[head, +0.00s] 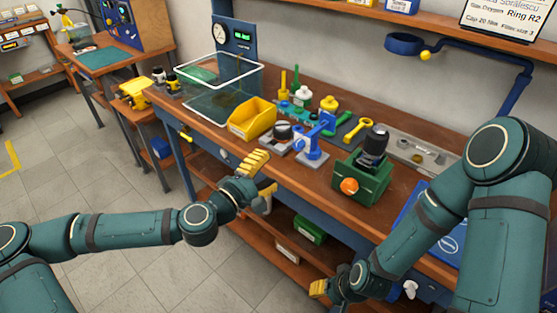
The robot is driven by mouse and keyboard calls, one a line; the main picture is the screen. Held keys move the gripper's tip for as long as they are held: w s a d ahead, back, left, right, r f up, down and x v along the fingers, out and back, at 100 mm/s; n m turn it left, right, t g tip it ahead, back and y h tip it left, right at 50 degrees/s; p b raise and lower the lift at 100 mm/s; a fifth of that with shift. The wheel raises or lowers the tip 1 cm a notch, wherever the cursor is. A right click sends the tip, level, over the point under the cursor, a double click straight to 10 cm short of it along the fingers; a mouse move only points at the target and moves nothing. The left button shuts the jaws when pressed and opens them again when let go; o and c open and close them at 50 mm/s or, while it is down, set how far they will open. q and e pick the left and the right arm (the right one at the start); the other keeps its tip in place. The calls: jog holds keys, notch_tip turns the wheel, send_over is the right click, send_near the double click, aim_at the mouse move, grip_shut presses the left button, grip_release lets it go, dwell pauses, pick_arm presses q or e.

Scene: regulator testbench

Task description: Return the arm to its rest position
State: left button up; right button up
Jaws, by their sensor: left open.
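My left arm comes in from the left and reaches to the front edge of the workbench (310,178). My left gripper (267,180) is at its end, with its yellow-tipped fingers apart and nothing seen between them. It is in front of the bench edge in the picture, left of the green vise-like block. My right arm comes in from the right and bends down in front of the bench. My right gripper (320,288) is low, by the lower shelf, and mostly hidden behind its own wrist; I cannot tell its finger state.
A green block (378,188) with a dark cylinder, a blue fixture (311,145) and a yellow bin (251,118) stand on the bench. A clear box (215,95) is further left. A blue mat (450,225) lies near my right arm.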

pick_arm(q)
jog(key=shift+s+a, duration=0.3)
jog(key=shift+s, duration=0.15)
jog(key=shift+d, duration=0.1)
jog(key=s+d+f+m+g, duration=0.4)
jog(key=s+f+g, duration=0.1)
jog(key=f, duration=0.4)
jog(key=s+d+f+m+g, duration=0.4)
jog(key=s+d+f, duration=0.15)
jog(key=f, duration=0.45)
jog(key=s+a+f+m+g+y, duration=0.3)
jog(key=a+f, duration=0.6)
jog(key=a, duration=0.3)
jog(key=s+m+y, duration=0.1)
jog(key=s+y, duration=0.1)
jog(key=y, duration=0.1)
jog(key=shift+s+a+g+y, duration=0.15)
jog(key=shift+g+y, duration=0.25)
